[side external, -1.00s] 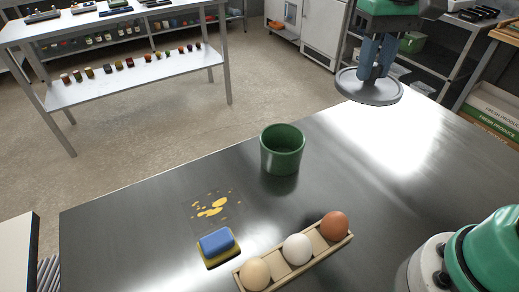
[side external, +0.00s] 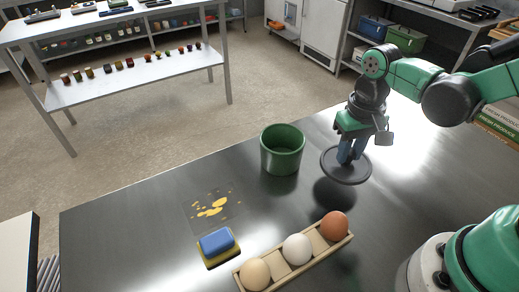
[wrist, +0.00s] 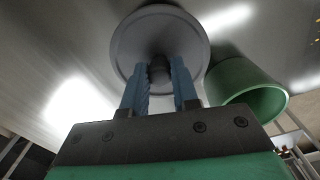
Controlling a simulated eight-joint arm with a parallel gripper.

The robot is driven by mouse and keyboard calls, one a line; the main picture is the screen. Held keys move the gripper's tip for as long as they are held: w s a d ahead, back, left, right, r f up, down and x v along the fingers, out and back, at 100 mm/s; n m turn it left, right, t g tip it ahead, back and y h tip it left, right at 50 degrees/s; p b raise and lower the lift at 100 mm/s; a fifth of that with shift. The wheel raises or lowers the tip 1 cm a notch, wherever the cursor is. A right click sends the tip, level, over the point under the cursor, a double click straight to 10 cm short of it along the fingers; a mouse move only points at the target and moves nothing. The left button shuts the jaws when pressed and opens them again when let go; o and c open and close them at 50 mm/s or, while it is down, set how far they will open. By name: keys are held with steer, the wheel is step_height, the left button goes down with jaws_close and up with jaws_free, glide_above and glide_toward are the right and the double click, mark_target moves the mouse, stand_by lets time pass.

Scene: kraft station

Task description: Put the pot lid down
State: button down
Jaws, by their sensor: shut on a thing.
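The grey round pot lid (side external: 345,172) hangs from my gripper (side external: 351,151), tilted, above the steel table, with a dark shadow under it. In the wrist view the lid (wrist: 160,28) fills the top middle. My gripper's blue fingers (wrist: 159,75) are closed around its dark knob (wrist: 160,66). The green pot (side external: 282,152) stands upright and open on the table, just left of the lid. The pot also shows at the right in the wrist view (wrist: 245,88).
An egg holder (side external: 270,283) with three eggs lies at the table's front. A blue and yellow sponge (side external: 217,243) sits left of it, near yellow spill spots (side external: 212,206). Bare steel table (side external: 420,165) lies right of the lid.

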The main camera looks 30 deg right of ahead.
mark_target(347, 162)
steer(key=shift+f, duration=2.1)
steer(key=shift+f, duration=0.1)
steer(key=c, duration=0.7)
jaws_free()
steer(key=shift+o, duration=0.2)
step_height(347, 162, up, 12)
steer(key=t, duration=0.2)
steer(key=n+t, duration=0.1)
steer(key=shift+d+n+t, duration=0.3)
steer(key=shift+t, duration=0.1)
steer(key=t, duration=0.1)
steer(key=n+t, duration=0.1)
steer(key=t, duration=0.1)
steer(key=shift+w+d, duration=0.2)
steer(key=shift+w, duration=0.1)
